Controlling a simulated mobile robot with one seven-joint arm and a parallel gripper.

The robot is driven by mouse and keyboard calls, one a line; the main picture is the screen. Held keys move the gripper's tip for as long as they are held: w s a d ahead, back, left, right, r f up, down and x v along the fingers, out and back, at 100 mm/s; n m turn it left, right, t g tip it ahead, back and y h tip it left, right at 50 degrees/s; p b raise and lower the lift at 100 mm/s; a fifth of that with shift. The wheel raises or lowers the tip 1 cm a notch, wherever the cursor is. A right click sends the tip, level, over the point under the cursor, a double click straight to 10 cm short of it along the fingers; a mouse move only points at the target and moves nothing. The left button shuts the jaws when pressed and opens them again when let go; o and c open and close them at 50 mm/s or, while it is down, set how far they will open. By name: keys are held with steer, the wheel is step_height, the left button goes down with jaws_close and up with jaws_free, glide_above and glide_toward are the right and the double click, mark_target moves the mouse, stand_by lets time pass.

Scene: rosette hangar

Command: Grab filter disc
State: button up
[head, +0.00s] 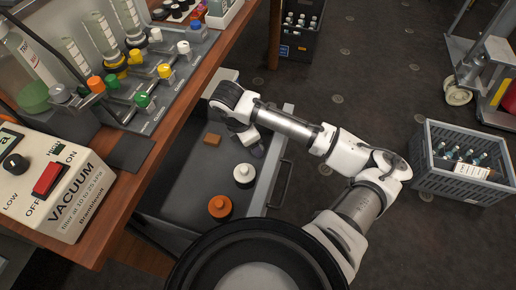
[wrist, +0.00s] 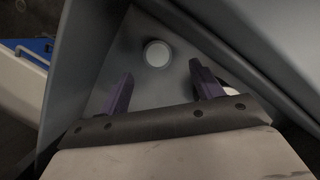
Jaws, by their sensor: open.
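A small white round disc with a grey rim, likely the filter disc (wrist: 157,53), lies on the grey floor near a corner of the open drawer in the wrist view. My gripper (wrist: 163,84) is open, with its two purple fingers apart and nothing between them. The disc shows beyond the fingertips, between their lines and a little nearer the left one. In the head view my gripper (head: 257,150) reaches down into the open drawer (head: 180,190). I cannot make out the disc there; my arm may hide it.
The drawer also holds an orange-brown block (head: 212,140), a white knobbed piece (head: 244,174) and an orange one (head: 220,207). The wooden bench (head: 165,120) with the vacuum box (head: 55,185) overhangs at left. A grey bottle crate (head: 455,185) stands on the floor at right.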

steer(key=x, duration=0.4)
steer(key=shift+w+d+f+p, duration=0.1)
steer(key=shift+w+d+p, duration=0.1)
steer(key=shift+p, duration=0.1)
steer(key=shift+c, duration=0.3)
steer(key=c, duration=1)
